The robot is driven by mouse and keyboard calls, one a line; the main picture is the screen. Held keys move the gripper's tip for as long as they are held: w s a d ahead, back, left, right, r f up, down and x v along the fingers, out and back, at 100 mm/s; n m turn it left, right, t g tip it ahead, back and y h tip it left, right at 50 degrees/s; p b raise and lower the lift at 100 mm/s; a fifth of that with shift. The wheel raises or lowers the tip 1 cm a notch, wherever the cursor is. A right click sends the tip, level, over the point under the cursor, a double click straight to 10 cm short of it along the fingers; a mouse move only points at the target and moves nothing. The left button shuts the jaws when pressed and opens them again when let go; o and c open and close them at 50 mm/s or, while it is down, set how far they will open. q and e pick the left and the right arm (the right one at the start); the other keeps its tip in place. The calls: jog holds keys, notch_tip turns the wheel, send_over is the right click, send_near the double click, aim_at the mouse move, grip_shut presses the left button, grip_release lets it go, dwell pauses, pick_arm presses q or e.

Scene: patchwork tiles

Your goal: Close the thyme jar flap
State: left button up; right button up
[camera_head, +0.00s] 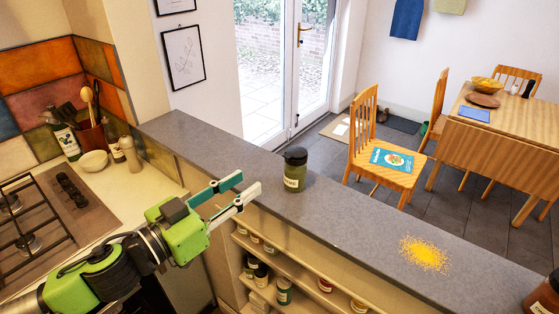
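A green jar (293,178) with a black top and a pale label stands upright on the grey counter ledge (340,205). The label is too small to read for certain; it looks like the thyme jar. Its black lid (296,155) is on top, but the state of its flap is too small to tell. My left gripper (249,181) is to the left of the jar, fingers parted and pointing toward it, with nothing between them. A gap separates the fingertips from the jar. My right gripper is out of view.
Yellow powder (424,253) is spilled on the ledge at right. A red-brown jar (544,296) is cut off at the right edge. Shelves with several small jars (284,291) sit below the ledge. A hob (50,225) is at left. The ledge between jar and powder is clear.

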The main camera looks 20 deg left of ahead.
aim_at(294, 153)
pick_arm(q)
jog(key=p+x, duration=0.5)
jog(key=x, duration=0.6)
jog(key=shift+w, duration=0.3)
jog(key=shift+d, duration=0.15)
grip_shut()
